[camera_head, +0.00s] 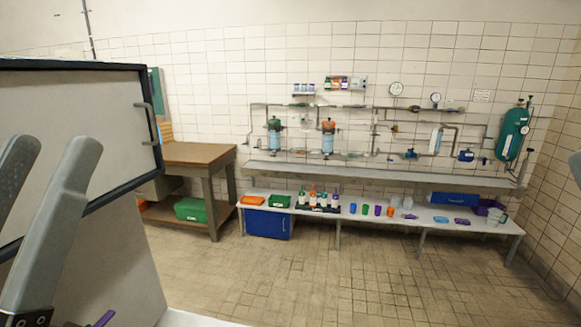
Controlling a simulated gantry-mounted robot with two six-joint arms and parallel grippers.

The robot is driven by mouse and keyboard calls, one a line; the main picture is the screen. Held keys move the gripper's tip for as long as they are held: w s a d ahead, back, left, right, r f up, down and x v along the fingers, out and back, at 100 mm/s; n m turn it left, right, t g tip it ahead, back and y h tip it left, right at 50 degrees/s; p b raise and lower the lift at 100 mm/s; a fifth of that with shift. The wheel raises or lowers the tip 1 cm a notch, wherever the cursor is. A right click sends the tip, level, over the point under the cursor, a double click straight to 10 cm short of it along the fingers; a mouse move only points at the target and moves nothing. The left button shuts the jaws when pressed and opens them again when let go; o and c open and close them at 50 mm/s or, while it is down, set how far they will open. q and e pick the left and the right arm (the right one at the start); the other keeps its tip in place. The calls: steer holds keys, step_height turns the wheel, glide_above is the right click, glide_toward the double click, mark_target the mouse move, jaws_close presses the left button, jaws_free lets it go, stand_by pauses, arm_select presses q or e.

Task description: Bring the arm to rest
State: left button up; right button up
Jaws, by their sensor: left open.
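My left gripper (52,148) stands at the lower left in the head view, close to the camera. Its two grey fingers point up and are apart, with nothing seen between them. It is in front of a large grey panel or cabinet door (75,105) with a dark frame and a handle. A small grey rounded tip (575,168) at the right edge looks like part of my right gripper. Most of it is out of frame, so its opening cannot be told.
A wooden table (200,153) with a green box (190,210) below stands behind the panel. A long white bench (340,216) with bottles, cups and bins runs along the wall under pipes and gauges. The tiled floor (370,275) is clear. A purple item (105,318) shows at the bottom left.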

step_height(320, 180, up, 33)
steer(key=p, duration=3)
steer(key=shift+r, duration=0.15)
